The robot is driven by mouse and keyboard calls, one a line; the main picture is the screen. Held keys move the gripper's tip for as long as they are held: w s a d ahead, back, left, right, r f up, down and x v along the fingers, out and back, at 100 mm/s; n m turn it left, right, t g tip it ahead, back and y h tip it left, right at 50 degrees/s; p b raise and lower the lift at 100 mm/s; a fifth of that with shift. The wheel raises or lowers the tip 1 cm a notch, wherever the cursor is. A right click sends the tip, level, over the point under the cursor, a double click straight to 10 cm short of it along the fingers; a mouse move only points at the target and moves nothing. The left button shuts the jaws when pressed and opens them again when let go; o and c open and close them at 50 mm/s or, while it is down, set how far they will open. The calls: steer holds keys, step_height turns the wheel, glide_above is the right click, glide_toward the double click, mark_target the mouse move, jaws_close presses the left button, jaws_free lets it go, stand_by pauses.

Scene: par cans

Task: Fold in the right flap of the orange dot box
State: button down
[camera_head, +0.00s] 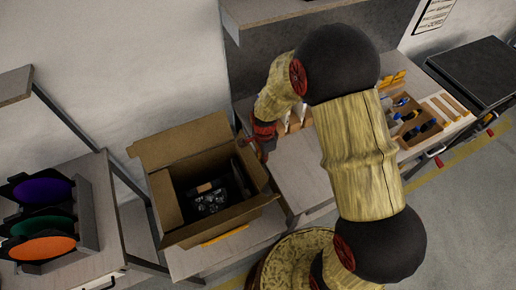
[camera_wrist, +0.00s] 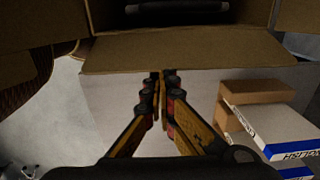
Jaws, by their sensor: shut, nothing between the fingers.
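The open cardboard box (camera_head: 165,205) stands in the middle of the head view, with dark items inside. Its back flap (camera_head: 178,141) and front flap (camera_head: 222,221) spread outward. The right flap (camera_head: 255,167) is on the side by my gripper (camera_head: 262,146). In the wrist view, a flap (camera_wrist: 190,50) spreads outward across the picture below the box opening. My gripper (camera_wrist: 160,76) is shut and empty, its fingertips at or just short of that flap's outer edge; contact cannot be told. No orange dot is visible on the box.
A rack at left holds purple, green and orange discs (camera_head: 42,248). A workbench with tools (camera_head: 410,118) is at right, and a black case (camera_head: 478,72) is beyond it. The wrist view shows a small carton (camera_wrist: 250,92) and a blue-white box (camera_wrist: 285,140) at right.

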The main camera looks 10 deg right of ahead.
steer(key=shift+s+a+f, duration=0.3)
steer(key=shift+s+a, duration=0.15)
steer(key=shift+a, duration=0.1)
steer(key=shift+s+a+f, duration=0.3)
steer(key=shift+s+a, duration=0.15)
steer(key=shift+a, duration=0.1)
steer(key=shift+s+a, duration=0.15)
steer(key=shift+a, duration=0.4)
steer(key=shift+w+a+f, duration=0.2)
steer(key=shift+w+a, duration=0.15)
steer(key=shift+w, duration=0.05)
steer(key=shift+w+r, duration=0.1)
steer(key=shift+w, duration=0.1)
steer(key=shift+s+d+r, duration=0.15)
steer(key=shift+d+r, duration=0.25)
steer(key=shift+r, duration=0.2)
steer(key=shift+w+d+r+p, duration=0.3)
steer(key=shift+d+r+p, duration=0.1)
steer(key=shift+p, duration=0.15)
steer(key=shift+d+r+p, duration=0.5)
steer(key=shift+d+r, duration=0.3)
steer(key=shift+r, duration=0.05)
step_height(320, 180, up, 9)
steer(key=p, duration=0.6)
glide_above(256, 165)
steer(key=d, duration=0.2)
steer(key=shift+w+d, duration=0.2)
steer(key=shift+w, duration=0.15)
